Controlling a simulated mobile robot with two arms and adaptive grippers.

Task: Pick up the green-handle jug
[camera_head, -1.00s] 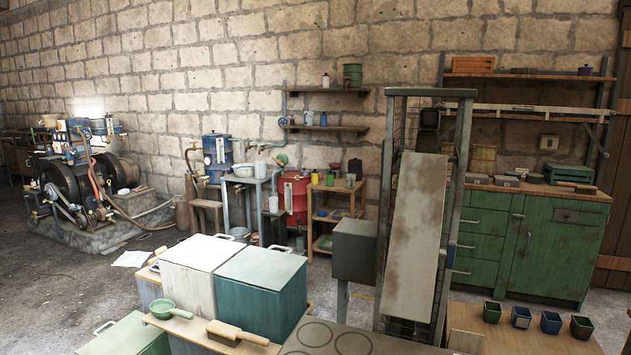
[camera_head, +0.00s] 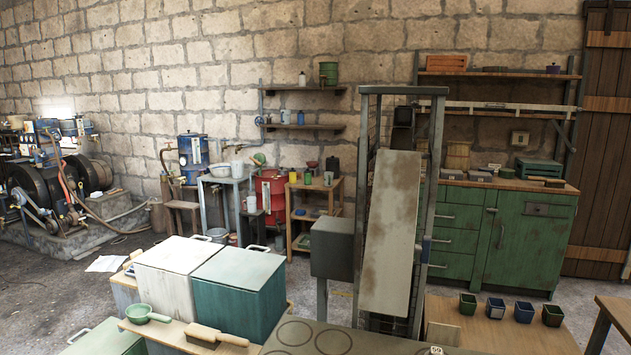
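I cannot make out a jug with a clearly green handle at this size. A pale jug-like vessel (camera_head: 251,203) stands low beside the washstand, and a grey cup or jug (camera_head: 328,178) stands on the small wooden shelf unit; their handles are too small to tell. A green round item (camera_head: 258,159) shows near the tap above the washstand. A green scoop or ladle (camera_head: 147,313) lies on the near bench. Neither of my grippers is in view.
White (camera_head: 170,270) and teal (camera_head: 240,285) lidded bins stand close in front, beside a tall metal frame with a sloping panel (camera_head: 392,235). Several small pots stand on a low table (camera_head: 480,335) at right. Open floor (camera_head: 60,285) lies at left.

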